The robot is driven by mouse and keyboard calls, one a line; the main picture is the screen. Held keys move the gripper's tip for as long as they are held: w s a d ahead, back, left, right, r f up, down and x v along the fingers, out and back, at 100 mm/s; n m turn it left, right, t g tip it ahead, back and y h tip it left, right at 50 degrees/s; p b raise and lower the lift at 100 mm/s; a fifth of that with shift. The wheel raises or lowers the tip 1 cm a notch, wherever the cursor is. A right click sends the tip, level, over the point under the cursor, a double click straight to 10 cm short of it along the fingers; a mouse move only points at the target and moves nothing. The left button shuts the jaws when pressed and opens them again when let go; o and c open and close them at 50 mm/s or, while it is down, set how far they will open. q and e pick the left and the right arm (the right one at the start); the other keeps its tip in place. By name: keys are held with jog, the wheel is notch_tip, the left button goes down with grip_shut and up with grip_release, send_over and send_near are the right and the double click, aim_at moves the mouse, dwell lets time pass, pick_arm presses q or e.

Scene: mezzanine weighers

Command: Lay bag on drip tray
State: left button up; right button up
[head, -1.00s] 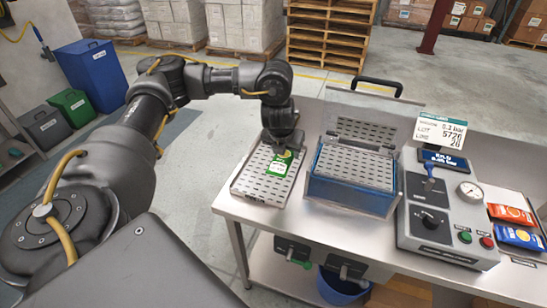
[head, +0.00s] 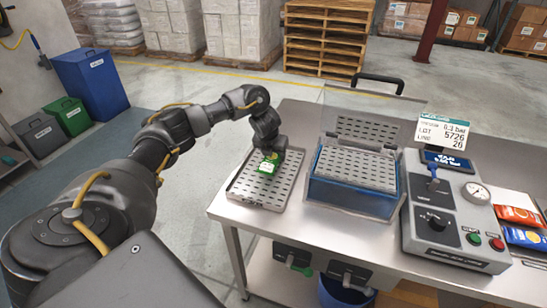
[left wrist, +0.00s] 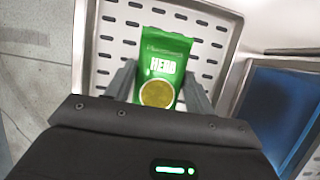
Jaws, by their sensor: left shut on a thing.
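My left gripper (head: 270,148) points down over the far part of the perforated metal drip tray (head: 258,195). It is shut on a green bag (head: 268,164) with a white and yellow print. In the left wrist view the bag (left wrist: 160,65) sits between the two fingers (left wrist: 160,82), its printed face to the camera, with the slotted tray floor (left wrist: 122,20) behind it. I cannot tell whether the bag touches the tray. The gripper hides the bag's far end in the head view. My right gripper is out of view.
A blue chamber with a raised clear lid (head: 352,195) stands right of the tray. Further right are a grey control box (head: 440,222) with a gauge, and orange (head: 517,215) and blue (head: 525,237) packs. The bench's front left edge lies close to the tray.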

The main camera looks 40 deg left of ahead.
pick_arm(q)
jog(key=shift+a+f, duration=0.1)
jog(key=shift+f, duration=0.7)
jog(key=shift+f, duration=0.15)
jog(key=o, duration=1)
jog(key=shift+o, duration=0.2)
